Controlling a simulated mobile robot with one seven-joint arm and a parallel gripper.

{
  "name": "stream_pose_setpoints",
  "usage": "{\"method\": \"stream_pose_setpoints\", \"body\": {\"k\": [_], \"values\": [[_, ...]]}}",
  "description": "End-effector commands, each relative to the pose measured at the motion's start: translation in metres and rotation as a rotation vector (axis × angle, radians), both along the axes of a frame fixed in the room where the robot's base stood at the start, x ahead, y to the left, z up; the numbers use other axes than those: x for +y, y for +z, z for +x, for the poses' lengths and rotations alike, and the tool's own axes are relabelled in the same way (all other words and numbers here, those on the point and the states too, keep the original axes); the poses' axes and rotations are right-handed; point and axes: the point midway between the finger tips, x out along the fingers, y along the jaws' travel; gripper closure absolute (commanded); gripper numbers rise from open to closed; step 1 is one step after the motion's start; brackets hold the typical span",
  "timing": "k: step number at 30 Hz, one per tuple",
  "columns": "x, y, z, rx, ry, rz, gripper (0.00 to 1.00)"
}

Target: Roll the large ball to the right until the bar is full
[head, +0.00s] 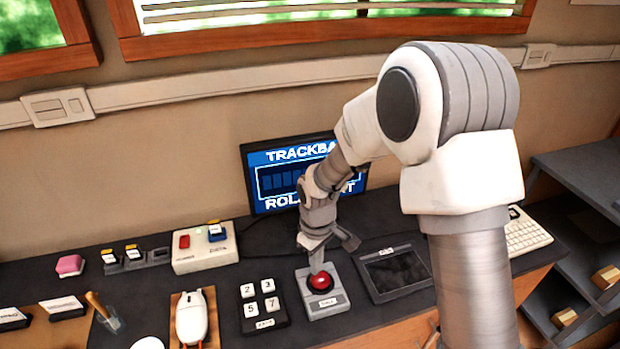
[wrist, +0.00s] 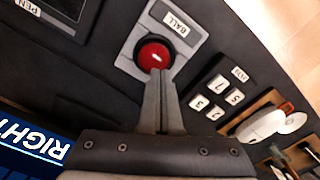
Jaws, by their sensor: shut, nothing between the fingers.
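The large red ball (head: 320,283) sits in a grey base (head: 334,302) on the dark counter; it also shows in the wrist view (wrist: 153,56), with a "BALL" label on its base. My gripper (head: 318,266) is shut and empty, pointing down at the ball. In the wrist view its fingertips (wrist: 160,73) overlap the ball's near edge; whether they touch it, I cannot tell. Behind, a screen (head: 262,158) shows "TRACKBALL", a bar of dark segments and "ROLL RIGHT". My arm hides the screen's middle and part of the bar, so I cannot tell how full it is.
A number keypad (head: 263,307) stands left of the ball's base, and a dark pen tablet (head: 395,270) lies close on its right. A white mouse (head: 191,318) is further left. A white box with coloured buttons (head: 204,250) and a white keyboard (head: 525,235) are at the sides.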

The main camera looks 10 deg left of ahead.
Motion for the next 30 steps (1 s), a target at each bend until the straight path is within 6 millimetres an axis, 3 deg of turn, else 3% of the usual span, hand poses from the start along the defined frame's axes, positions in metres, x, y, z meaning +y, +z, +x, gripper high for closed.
{"method": "stream_pose_setpoints", "body": {"k": [30], "values": [[0.0, -0.015, 0.0, 0.0, 0.0, 0.0, 1.0]]}}
